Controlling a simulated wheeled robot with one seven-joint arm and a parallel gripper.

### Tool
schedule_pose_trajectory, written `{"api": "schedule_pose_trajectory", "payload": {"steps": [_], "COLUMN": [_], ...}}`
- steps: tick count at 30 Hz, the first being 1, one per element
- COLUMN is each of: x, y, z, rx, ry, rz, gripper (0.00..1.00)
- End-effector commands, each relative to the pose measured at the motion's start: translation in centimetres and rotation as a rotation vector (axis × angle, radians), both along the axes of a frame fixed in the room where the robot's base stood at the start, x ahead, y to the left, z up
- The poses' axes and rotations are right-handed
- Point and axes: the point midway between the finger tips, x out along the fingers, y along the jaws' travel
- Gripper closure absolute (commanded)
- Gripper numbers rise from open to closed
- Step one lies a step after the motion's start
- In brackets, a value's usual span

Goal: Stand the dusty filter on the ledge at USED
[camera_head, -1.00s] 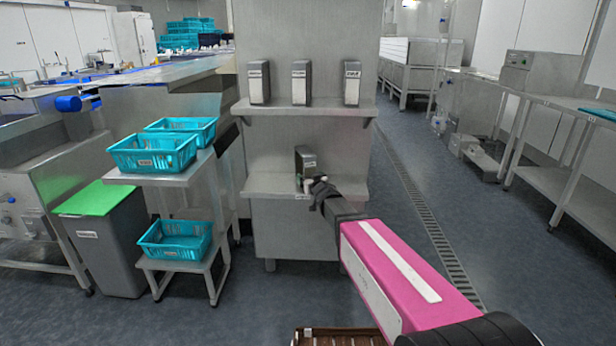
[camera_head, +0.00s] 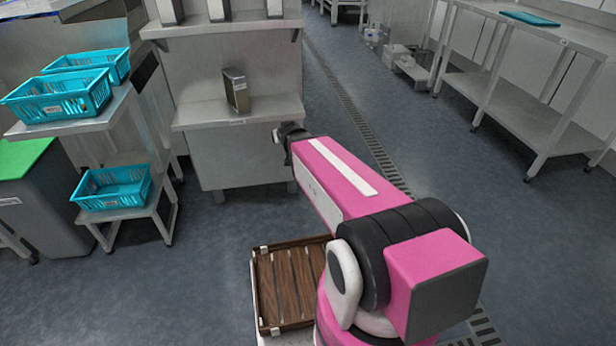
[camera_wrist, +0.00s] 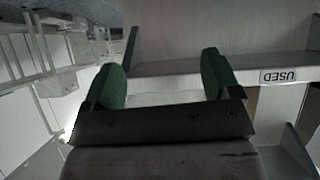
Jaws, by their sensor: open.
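The dusty filter (camera_head: 236,90), a dark box with a brownish front, stands upright, turned slightly, on the lower ledge (camera_head: 276,108) of the steel cabinet. It is above a small label on the ledge's front edge. In the wrist view, which is upside down, that label (camera_wrist: 278,75) reads USED. My gripper (camera_head: 277,135) is right of the filter, in front of and below the ledge, apart from it. The wrist view shows its two green fingers (camera_wrist: 163,75) spread with nothing between them. A brownish strip below the label there may be part of the filter.
Several grey filters (camera_head: 219,10) stand on the upper ledge (camera_head: 200,29). Blue baskets (camera_head: 60,96) sit on a stand at left, beside a green-lidded bin (camera_head: 35,215). A brown slatted tray (camera_head: 285,285) is near my base.

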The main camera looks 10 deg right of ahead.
Motion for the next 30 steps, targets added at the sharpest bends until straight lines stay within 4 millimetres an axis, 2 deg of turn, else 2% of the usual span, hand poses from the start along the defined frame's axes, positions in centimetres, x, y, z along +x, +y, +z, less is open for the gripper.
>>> {"api": "schedule_pose_trajectory", "payload": {"steps": [1, 3, 7, 12, 15, 20, 30], "x": [-1.7, -4.1, -9.3, -15.1, -17.2, -18.5, -18.5], "y": [-1.4, -3.0, -4.9, -5.8, -5.8, -5.8, -5.8], "z": [-1.4, -3.3, -6.2, -7.9, -8.1, -8.2, -8.3], "rx": [-0.010, -0.021, -0.017, 0.017, 0.036, 0.050, 0.050], "ry": [0.096, 0.244, 0.523, 0.810, 0.913, 0.976, 0.977], "rz": [-0.033, -0.067, -0.096, -0.075, -0.054, -0.038, -0.038], "gripper": [0.17, 0.17, 0.17, 0.17, 0.17, 0.17, 0.17]}}
